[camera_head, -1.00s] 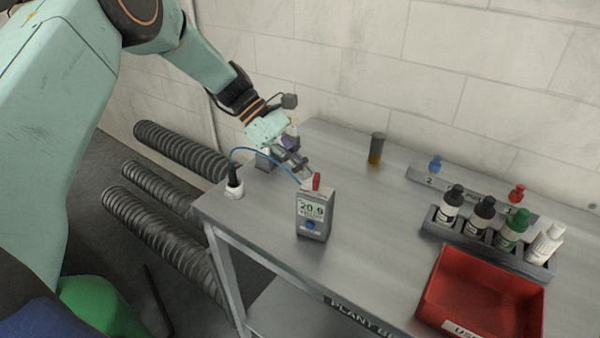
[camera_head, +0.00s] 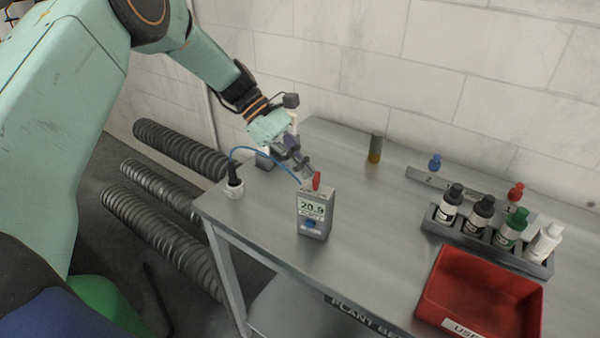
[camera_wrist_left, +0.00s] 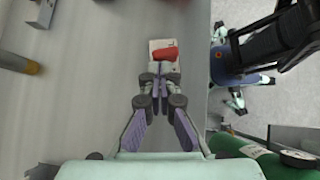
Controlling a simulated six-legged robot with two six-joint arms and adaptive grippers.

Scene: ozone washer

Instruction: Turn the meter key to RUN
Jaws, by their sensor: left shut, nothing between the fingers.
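The grey meter (camera_head: 314,216) stands upright near the bench's left end, its screen reading about 20.9 above a blue button. The red key (camera_head: 316,181) sits on its top. In the left wrist view the red key (camera_wrist_left: 165,54) lies crosswise on a pale plate, just beyond my fingertips. My left gripper (camera_head: 307,172) comes in from the upper left. It is shut and empty, its tips (camera_wrist_left: 160,72) close beside the key; I cannot tell whether they touch it. The lettering around the key is too small to read. My right gripper is not in view.
A blue cable runs from the meter to a black probe in a white cup (camera_head: 234,188). A brown-based vial (camera_head: 375,148) stands behind. A bottle rack (camera_head: 487,253) and red bin (camera_head: 481,296) occupy the right. The bench between meter and rack is clear.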

